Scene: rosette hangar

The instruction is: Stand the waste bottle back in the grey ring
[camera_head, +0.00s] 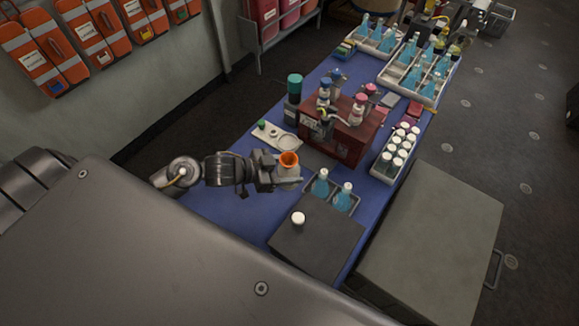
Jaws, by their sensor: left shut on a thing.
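My left gripper (277,178) is over the blue table, shut on a pale bottle (288,172) with an open orange mouth, which I take to be the waste bottle. The bottle looks about upright; I cannot tell how far its base is above the table. Just behind it lies a light grey plate (268,133) with a round ring-like part (287,143) at its right end, partly hidden by the bottle; this looks like the grey ring. A small green-topped item (261,124) stands on the plate's left end. My right gripper is not in view.
A dark red machine (345,143) with small bottles on top stands behind and right. Two blue flasks (343,197) stand close right of the held bottle. A dark box (327,240) is nearer. White-capped bottles (400,143) fill a tray farther right. Bare blue table (222,207) lies to the left.

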